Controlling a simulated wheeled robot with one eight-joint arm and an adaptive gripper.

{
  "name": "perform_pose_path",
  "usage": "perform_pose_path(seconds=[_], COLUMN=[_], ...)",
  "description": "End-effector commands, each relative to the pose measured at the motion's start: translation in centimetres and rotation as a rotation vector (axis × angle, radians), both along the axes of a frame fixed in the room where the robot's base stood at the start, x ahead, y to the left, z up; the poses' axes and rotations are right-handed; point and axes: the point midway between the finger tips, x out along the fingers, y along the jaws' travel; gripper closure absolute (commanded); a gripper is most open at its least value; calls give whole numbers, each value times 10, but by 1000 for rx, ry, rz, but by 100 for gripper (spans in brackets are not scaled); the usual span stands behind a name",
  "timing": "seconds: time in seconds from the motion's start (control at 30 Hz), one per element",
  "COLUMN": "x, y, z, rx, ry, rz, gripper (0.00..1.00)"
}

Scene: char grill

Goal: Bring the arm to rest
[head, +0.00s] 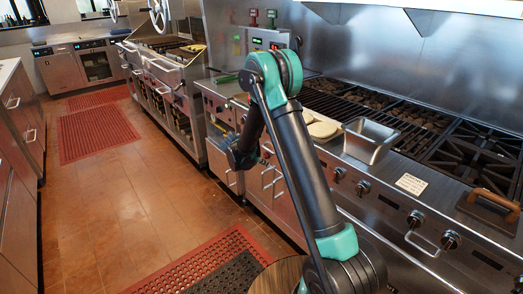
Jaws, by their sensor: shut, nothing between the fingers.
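My arm rises from the bottom of the head view to a teal elbow joint, then bends down toward the grill front. My gripper (238,158) is a small dark shape at the arm's far end. It hangs in front of the grill's lower doors, over the aisle side. It is shut and I see nothing held in it. My own upper arm stands in front of part of the grill.
The char grill (350,98) runs along the right. Pale round patties or buns (322,129) lie by a metal pan (369,140). A wooden-handled press (492,203) sits at the right. Red mats (95,133) lie on the tiled floor (130,205), and the left aisle is clear.

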Motion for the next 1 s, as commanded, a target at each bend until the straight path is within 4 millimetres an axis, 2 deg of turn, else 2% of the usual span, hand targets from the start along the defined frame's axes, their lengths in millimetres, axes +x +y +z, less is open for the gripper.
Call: perform_pose_path(seconds=[0.17,0.37,0.7,1.0], x=[-21,-69,-168,-265], y=[-21,-55,-96,-113], z=[23,57,96,105], rx=[107,317,657,928], ry=[-59,-172,-349,-485], rz=[-114,-357,-816,-1263], gripper=[100,100,100,100])
